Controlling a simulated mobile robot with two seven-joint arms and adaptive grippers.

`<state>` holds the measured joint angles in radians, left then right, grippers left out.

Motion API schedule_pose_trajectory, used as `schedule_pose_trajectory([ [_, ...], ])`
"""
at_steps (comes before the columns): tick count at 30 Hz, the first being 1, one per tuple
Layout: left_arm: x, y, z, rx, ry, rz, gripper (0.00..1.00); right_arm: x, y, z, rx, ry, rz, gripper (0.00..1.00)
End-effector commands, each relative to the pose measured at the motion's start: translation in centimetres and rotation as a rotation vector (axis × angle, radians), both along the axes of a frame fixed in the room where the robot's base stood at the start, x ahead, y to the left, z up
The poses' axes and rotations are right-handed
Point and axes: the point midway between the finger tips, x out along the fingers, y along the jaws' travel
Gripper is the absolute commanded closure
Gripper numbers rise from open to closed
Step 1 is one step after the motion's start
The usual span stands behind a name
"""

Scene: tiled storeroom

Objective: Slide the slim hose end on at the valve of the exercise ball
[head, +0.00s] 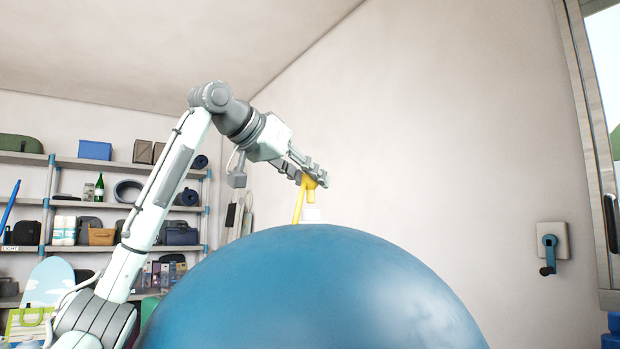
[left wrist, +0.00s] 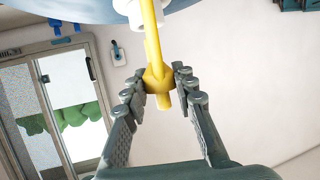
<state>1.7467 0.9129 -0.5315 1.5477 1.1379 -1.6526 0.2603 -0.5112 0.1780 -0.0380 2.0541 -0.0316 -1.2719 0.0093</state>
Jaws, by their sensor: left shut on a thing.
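The exercise ball (head: 320,295) is large, blue and shiny and fills the lower middle of the head view. A white valve (head: 312,214) stands on its top; it also shows at the top of the left wrist view (left wrist: 134,14). My left gripper (head: 316,178) is above the valve, its fingers shut on the yellow hose end (head: 310,193). In the left wrist view the hose end (left wrist: 159,80) sits between the fingertips, and a yellow length runs from it toward the ball. I cannot tell whether hose end and valve touch. My right gripper is not in view.
Shelves (head: 120,165) with boxes, bags and a green bottle (head: 99,187) stand at the left. A wall plate with a blue crank (head: 549,250) is on the right wall beside a window frame (head: 592,150).

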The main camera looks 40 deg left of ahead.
Motion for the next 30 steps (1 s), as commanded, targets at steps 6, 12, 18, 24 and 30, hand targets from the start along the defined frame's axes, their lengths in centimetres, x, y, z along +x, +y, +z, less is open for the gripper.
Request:
schedule_pose_trajectory([
  [6, 0.0, -0.03, 0.12, 0.001, 0.0, 0.0, 1.0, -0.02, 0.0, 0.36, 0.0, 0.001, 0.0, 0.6],
  [12, -0.01, -0.03, 0.0, 0.0, 0.0, 0.0, 1.0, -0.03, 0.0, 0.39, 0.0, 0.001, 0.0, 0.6],
  [18, -0.02, -0.02, 0.02, 0.0, 0.0, 0.0, 1.0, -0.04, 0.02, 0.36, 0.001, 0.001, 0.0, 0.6],
  [24, -0.01, -0.02, 0.07, 0.0, 0.0, 0.0, 1.0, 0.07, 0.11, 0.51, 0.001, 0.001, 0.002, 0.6],
  [30, -0.01, 0.0, 0.09, 0.0, 0.0, 0.0, 1.0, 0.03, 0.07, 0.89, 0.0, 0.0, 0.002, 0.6],
])
